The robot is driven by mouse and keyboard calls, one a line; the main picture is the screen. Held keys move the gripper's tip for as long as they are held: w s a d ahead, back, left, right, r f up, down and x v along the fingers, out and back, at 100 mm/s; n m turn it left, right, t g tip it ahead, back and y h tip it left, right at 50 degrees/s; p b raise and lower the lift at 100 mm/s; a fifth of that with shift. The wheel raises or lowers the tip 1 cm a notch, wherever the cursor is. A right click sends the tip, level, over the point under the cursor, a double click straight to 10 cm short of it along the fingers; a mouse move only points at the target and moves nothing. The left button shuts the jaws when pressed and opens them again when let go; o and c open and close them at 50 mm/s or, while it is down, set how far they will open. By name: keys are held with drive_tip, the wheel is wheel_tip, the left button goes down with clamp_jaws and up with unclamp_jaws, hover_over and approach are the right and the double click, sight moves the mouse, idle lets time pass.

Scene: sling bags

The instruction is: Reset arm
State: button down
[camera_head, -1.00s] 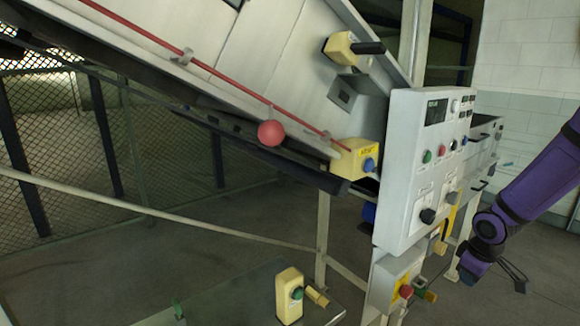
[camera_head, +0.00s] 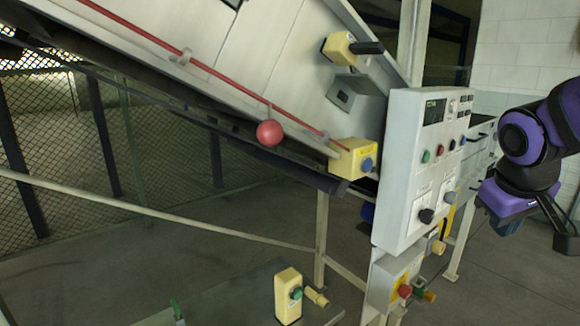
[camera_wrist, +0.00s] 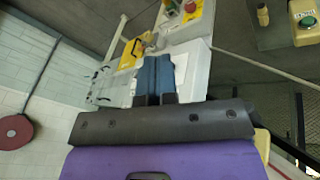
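My purple and black arm enters at the right edge of the head view. My gripper (camera_head: 506,226) is at its lower end, in the air to the right of the grey control panel and apart from it. In the wrist view, my gripper (camera_wrist: 156,62) shows two blue fingers side by side with no clear gap between them. Nothing is seen held in it.
A grey control panel (camera_head: 405,195) with buttons and knobs stands left of my arm. A sloped conveyor (camera_head: 255,60) with a red ball (camera_head: 270,133) on a cord fills the upper left. A yellow button box (camera_head: 288,295) is low in front. Floor right of the panel is clear.

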drive_tip(key=s+a+r+y, duration=0.1)
drive_tip(key=s+a+r, duration=0.1)
drive_tip(key=s, duration=0.3)
drive_tip(key=s+a+r+m+t+y, duration=0.1)
drive_tip(key=s+a+r, duration=0.1)
drive_tip(key=s, duration=0.3)
drive_tip(key=shift+s+a+r+m+t+y, duration=0.3)
drive_tip(key=shift+s+a+r+y, duration=0.1)
drive_tip(key=shift+r, duration=0.2)
